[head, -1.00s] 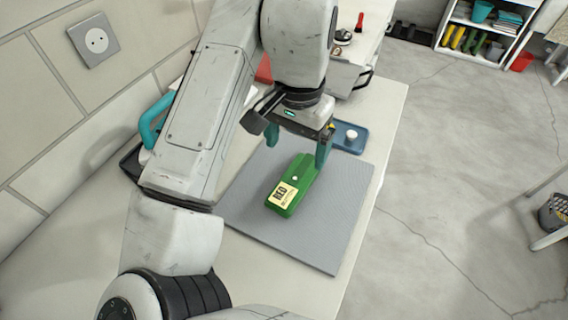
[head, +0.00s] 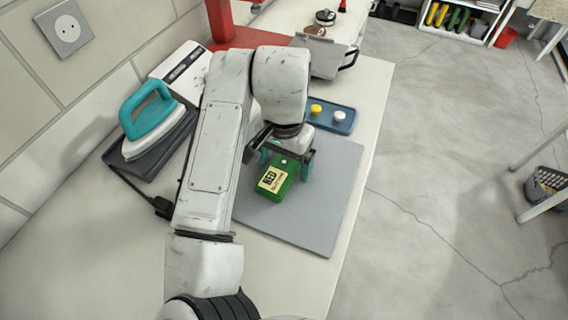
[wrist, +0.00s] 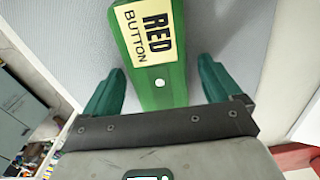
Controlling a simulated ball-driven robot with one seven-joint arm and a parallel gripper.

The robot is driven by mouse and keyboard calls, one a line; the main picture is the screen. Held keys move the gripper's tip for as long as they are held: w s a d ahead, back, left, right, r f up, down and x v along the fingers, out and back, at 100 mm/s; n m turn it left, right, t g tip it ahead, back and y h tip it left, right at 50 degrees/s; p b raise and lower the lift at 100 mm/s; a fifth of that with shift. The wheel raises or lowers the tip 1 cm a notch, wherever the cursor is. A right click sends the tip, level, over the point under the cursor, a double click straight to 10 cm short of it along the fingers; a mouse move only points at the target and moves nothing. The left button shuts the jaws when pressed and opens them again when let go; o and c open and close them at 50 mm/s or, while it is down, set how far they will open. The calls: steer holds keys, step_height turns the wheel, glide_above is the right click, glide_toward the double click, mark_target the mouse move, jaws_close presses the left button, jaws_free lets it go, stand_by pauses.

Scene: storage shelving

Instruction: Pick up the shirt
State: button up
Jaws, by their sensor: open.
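No shirt shows in any view. A green box (head: 272,184) with a pale yellow label reading "RED BUTTON" lies on a grey mat (head: 325,215) on the white bench. The same green box (wrist: 155,85) shows in the wrist view, with a small white knob on top. My gripper (head: 285,162) is open over the far end of the box. In the wrist view its teal fingers (wrist: 160,72) stand on either side of the box, with gaps. Whether the fingertips reach the mat cannot be told.
A teal-handled iron (head: 150,118) stands on a dark rest to the left. A blue tray (head: 330,115) with a yellow and a white knob lies beyond the mat. A red post (head: 219,20) stands behind. Clear floor (head: 440,170) lies to the right.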

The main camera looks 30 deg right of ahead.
steer(key=c, duration=1.2)
steer(key=shift+r, duration=0.15)
